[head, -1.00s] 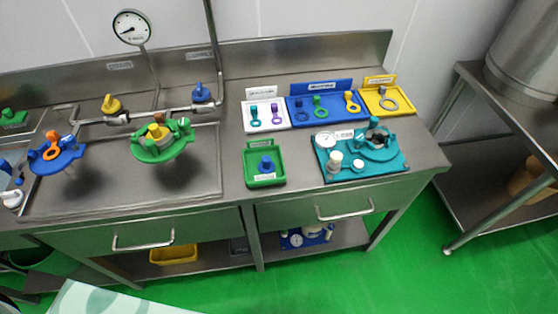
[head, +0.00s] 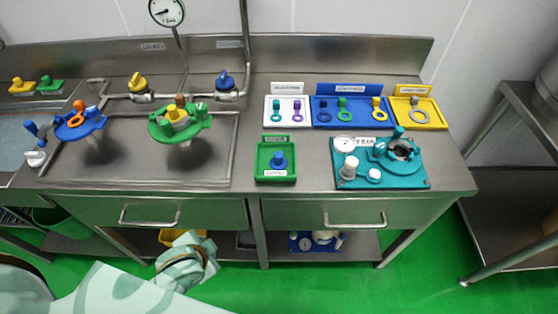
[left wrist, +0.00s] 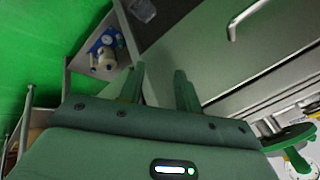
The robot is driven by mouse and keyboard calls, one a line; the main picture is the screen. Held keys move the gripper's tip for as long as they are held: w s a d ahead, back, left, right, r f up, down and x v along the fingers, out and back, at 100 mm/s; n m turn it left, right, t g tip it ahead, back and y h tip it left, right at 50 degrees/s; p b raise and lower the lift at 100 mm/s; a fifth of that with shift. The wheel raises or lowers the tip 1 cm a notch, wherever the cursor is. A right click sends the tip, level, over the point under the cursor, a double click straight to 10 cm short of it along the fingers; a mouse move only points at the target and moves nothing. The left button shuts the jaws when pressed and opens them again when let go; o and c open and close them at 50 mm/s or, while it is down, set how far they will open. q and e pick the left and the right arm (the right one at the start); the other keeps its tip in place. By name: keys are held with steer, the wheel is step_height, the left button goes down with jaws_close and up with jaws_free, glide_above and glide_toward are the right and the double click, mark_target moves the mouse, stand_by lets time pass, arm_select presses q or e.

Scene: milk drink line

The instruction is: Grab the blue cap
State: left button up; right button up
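A blue cap (head: 278,160) with a knob top stands in a small green tray (head: 261,174) on the steel counter, just left of the teal unit. My left arm comes in low from the left in the head view, below the counter edge, and its gripper fingers cannot be made out there. In the left wrist view my left gripper (left wrist: 157,78) is open, its two fingers apart with nothing between them. It is in front of the drawers, well away from the cap. My right gripper is not in view.
Green (head: 180,122) and blue (head: 80,122) round fittings stand in the sink area at left. A teal unit (head: 400,180) with a gauge sits right of the green tray. White, blue (head: 350,107) and yellow trays of ring tools line the back. Drawer handles (head: 150,221) project from the front.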

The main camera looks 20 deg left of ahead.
arm_select(q)
steer(key=w+d+r+t+h, duration=0.25)
steer(key=w+r, duration=0.25)
steer(key=r, duration=0.3)
steer(key=t+h+b, duration=0.1)
steer(key=t+h, duration=0.2)
steer(key=h, duration=0.4)
glide_toward(275, 160)
steer(key=shift+n, duration=0.3)
steer(key=b+x, duration=0.3)
steer(key=x, duration=0.1)
steer(key=shift+f, duration=0.25)
steer(key=b+x, duration=0.2)
steer(key=x, duration=0.3)
steer(key=shift+w+d, duration=0.1)
steer(key=shift+w, duration=0.15)
jaws_close()
